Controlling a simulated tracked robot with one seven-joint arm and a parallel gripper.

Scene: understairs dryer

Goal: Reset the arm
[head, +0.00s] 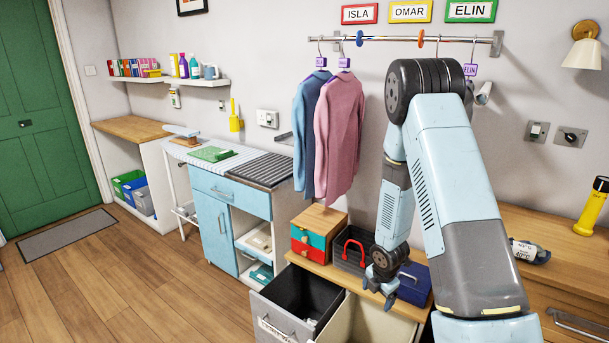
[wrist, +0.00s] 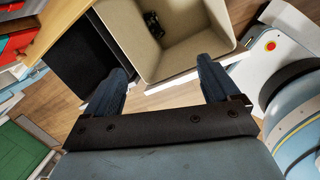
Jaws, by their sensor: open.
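My arm is light blue and dark grey and rises from the lower right of the head view, bends at the top and hangs down. My gripper (head: 381,289) points down at the front of the wooden bench, above the bins. In the wrist view my gripper (wrist: 158,82) has its two dark fingers wide apart with nothing between them. Beyond them is a beige bin (wrist: 183,40) with a small dark item at its bottom. The gripper's contact with the bin cannot be told.
A dark grey bin (head: 285,300) stands open beside the beige one. A drawer box (head: 318,230), a black basket with a red handle (head: 352,252) and a blue box (head: 414,284) are close to my gripper. Clothes (head: 338,135) hang from a rail (head: 420,40) near my arm.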

